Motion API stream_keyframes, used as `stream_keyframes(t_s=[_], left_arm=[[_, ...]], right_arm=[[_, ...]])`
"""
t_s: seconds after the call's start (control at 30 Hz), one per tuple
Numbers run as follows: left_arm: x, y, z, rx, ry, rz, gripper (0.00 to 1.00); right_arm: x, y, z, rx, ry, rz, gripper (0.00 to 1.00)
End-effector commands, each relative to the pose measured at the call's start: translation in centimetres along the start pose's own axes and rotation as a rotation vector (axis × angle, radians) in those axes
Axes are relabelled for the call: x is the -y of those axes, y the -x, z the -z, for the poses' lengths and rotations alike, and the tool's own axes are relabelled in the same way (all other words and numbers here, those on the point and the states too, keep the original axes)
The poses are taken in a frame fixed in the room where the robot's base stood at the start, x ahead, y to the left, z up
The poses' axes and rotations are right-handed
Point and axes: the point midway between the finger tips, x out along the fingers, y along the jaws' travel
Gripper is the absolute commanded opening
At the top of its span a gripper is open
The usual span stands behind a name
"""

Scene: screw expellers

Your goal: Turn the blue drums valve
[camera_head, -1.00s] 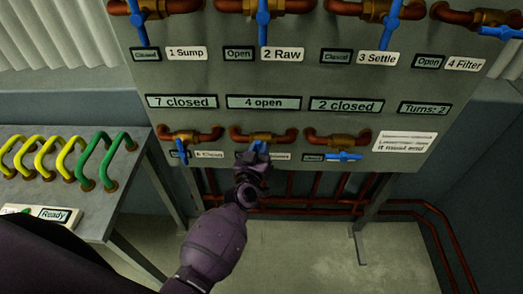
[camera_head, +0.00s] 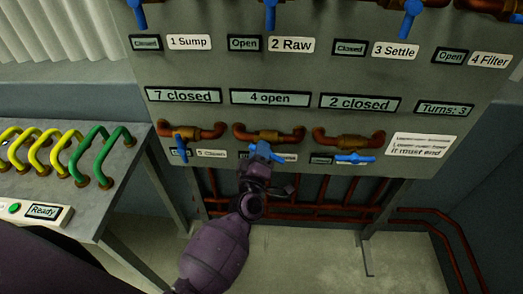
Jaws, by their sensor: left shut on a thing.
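The lower middle valve has a copper body (camera_head: 265,136) and a blue handle (camera_head: 264,152). The handle now lies mostly sideways, slanting down to the right. Its name label is largely hidden behind my arm and the handle, so I cannot read it in full. My left gripper (camera_head: 262,163) reaches up from below and is shut on this blue handle; its fingertips are small and partly hidden. My right gripper is not in view.
Lower-row valves flank it, with blue handles hanging down on the left (camera_head: 181,147) and sideways on the right (camera_head: 354,158). The panel displays read "7 closed", "4 open", "2 closed" and "Turns: 3" (camera_head: 443,109). A grey table (camera_head: 115,185) with yellow and green handles stands left.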

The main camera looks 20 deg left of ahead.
Motion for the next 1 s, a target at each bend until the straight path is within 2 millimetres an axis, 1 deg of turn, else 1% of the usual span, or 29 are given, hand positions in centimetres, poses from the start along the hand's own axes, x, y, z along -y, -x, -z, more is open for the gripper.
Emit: stream_keyframes(t_s=[0.2,0.4,0.67,0.7,0.77,0.8,0.83,1.0], left_arm=[[-0.11,0.01,-0.16,-0.011,0.053,-0.003,0.00],[-0.16,-0.01,-0.10,-0.015,0.064,-0.004,0.00],[-0.20,-0.04,-0.07,-0.015,0.063,-0.005,0.00],[-0.20,-0.04,-0.07,-0.015,0.063,-0.005,0.26],[-0.17,-0.04,-0.05,-0.016,0.063,-0.004,0.35],[-0.14,-0.03,-0.04,-0.016,0.062,-0.004,0.42],[-0.12,-0.03,-0.04,-0.016,0.062,-0.004,0.45],[-0.01,0.00,-0.02,-0.016,0.061,-0.002,0.45]], right_arm=[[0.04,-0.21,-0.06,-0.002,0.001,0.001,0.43],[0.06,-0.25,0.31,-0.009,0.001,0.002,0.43],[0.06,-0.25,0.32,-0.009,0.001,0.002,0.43],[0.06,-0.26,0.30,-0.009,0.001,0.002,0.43],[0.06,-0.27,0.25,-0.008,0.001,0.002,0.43],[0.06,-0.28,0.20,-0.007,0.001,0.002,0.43],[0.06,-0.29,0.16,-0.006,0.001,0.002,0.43],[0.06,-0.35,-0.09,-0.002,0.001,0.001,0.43]])
